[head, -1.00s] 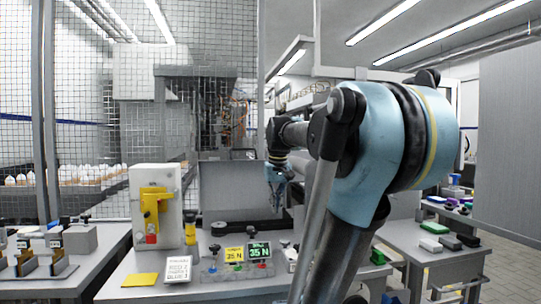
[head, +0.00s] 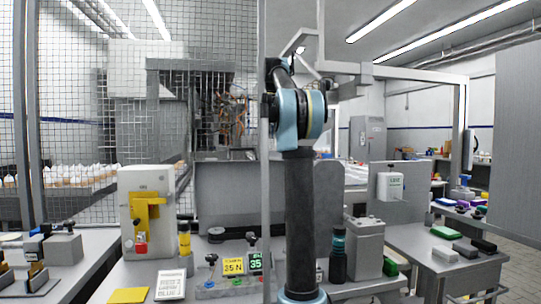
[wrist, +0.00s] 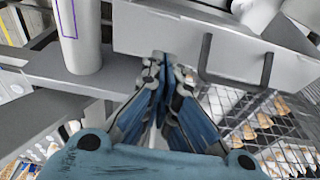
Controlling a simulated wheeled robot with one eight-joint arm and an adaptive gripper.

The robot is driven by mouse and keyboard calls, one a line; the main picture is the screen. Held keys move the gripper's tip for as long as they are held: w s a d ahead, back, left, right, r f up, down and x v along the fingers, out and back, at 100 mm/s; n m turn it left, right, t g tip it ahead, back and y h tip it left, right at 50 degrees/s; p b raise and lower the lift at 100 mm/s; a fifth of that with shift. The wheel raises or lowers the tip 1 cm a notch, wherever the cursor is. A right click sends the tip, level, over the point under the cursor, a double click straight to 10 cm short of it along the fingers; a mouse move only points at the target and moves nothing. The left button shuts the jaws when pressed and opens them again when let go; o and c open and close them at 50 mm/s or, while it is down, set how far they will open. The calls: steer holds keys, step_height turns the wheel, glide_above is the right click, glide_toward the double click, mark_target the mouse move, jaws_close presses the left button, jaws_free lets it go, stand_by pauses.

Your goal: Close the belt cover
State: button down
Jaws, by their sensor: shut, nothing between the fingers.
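A wide grey upright panel (head: 228,190) stands at the back of the bench behind a black belt part (head: 232,227); it looks like the raised belt cover. My arm hides part of it. In the wrist view, a pale panel (wrist: 160,28) with a dark U-shaped handle (wrist: 236,62) spans the top; I cannot tell whether it is the same panel. My gripper (wrist: 160,60) is shut and empty, its tips close to the panel's lower edge, left of the handle. Contact is unclear. In the head view my gripper is hidden.
A white box with a yellow bracket (head: 148,212) stands left on the bench. Small signs and knobs (head: 233,266) lie in front. A dark bottle (head: 338,255) and a grey block (head: 364,247) stand right. A mesh fence (head: 80,120) is at the left back.

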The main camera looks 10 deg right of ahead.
steer(key=w+f, duration=0.1)
steer(key=f, duration=0.2)
steer(key=w+f, duration=0.1)
steer(key=f, duration=0.1)
steer(key=w+f, duration=0.2)
steer(key=f, duration=0.1)
steer(key=shift+d+f, duration=0.25)
steer(key=shift+f, duration=0.1)
steer(key=shift+s+f, duration=0.2)
steer(key=shift+s, duration=0.15)
steer(key=shift+s+r, duration=0.2)
steer(key=shift+s, duration=0.6)
steer(key=shift+s+r, duration=0.15)
steer(key=shift+s, duration=0.65)
steer(key=shift+s, duration=0.1)
